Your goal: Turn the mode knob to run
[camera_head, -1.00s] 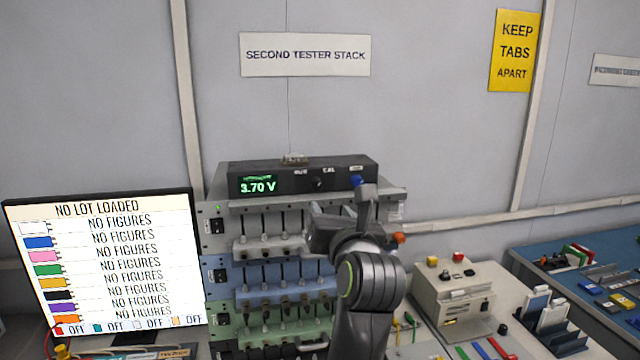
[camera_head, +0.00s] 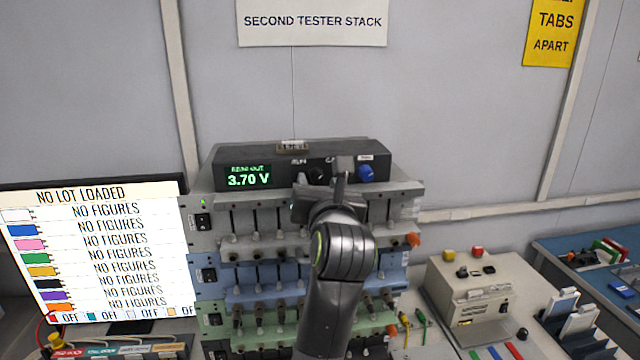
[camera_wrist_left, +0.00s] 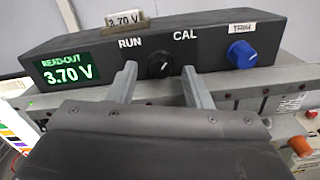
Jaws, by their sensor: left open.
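The black mode knob (camera_wrist_left: 159,64) sits on the front of the dark read-out box (camera_wrist_left: 230,78), between the printed words RUN and CAL. Its white mark is small, and I cannot tell for sure which word it points to. In the head view the knob (camera_head: 319,174) is right of the green 3.70 V display. My left gripper (camera_wrist_left: 162,70) is open, its two grey fingers on either side of the knob, with gaps showing. In the head view the left gripper (camera_head: 321,181) is in front of the box. My right gripper is not in view.
A blue trim knob (camera_wrist_left: 241,54) is close to the right finger. A small tag (camera_wrist_left: 125,20) stands on top of the box. Below the box is a rack of tester shelves (camera_head: 262,273). A monitor (camera_head: 110,255) stands at left, a beige device (camera_head: 480,290) at right.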

